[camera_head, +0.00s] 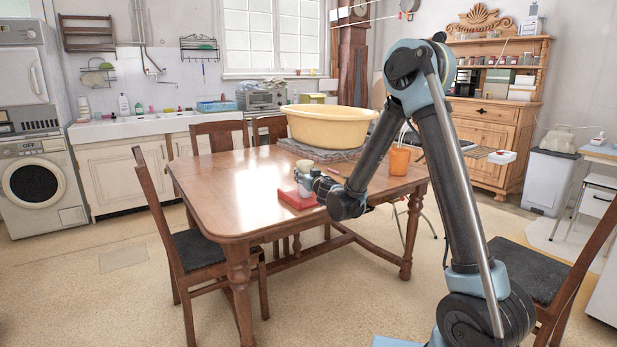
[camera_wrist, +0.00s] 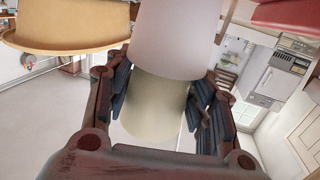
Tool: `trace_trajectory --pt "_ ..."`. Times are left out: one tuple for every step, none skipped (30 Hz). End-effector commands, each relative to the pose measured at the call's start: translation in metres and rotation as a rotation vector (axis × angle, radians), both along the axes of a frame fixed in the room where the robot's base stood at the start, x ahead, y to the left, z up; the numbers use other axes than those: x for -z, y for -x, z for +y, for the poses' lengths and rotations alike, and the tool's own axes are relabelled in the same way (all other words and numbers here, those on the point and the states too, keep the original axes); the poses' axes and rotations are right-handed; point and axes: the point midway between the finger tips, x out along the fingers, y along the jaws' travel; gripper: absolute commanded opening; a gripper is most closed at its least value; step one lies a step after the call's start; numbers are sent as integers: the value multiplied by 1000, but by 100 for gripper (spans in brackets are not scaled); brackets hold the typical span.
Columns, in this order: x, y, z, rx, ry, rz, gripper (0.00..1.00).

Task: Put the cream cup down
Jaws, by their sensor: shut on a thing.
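The cream cup (camera_wrist: 155,105) is between the two dark fingers of my gripper (camera_wrist: 158,92) in the wrist view. The gripper is shut on it. In the head view, the cream cup (camera_head: 304,165) shows small beside my gripper (camera_head: 313,180), above the table (camera_head: 215,192). A larger pale whitish cylinder (camera_wrist: 180,38) lies right against the cup's outline in the wrist view. In the head view, this whitish cylinder (camera_head: 303,186) shows below the cup. I cannot tell whether the two touch. My gripper partly hides both.
A red box (camera_head: 298,200) lies on the table by the whitish cylinder. The table's left half is bare. Chairs stand around it.

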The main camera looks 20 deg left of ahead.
Motion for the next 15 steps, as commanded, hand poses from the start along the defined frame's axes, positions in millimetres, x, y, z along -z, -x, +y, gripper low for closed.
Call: trace_trajectory --pt "4 1 -2 2 -1 3 0" --pt "5 1 -2 3 -2 4 0" --pt "6 1 -2 3 -2 4 0" --pt "8 1 -2 3 -3 4 0" --pt "9 1 -2 3 -3 6 0" --pt "11 0 -2 3 -3 7 0" --pt "13 0 -1 3 -3 8 0" --pt "14 -1 -1 2 -3 9 0" --pt "17 -3 0 2 -3 11 0" --pt "18 -4 0 2 -4 12 0" --pt "20 -5 0 1 -4 14 0" --pt "21 -7 1 1 -3 15 0" --pt "22 -7 1 1 -3 15 56" --pt "23 -8 2 1 -3 17 63" --pt "25 -9 2 0 -2 18 72"
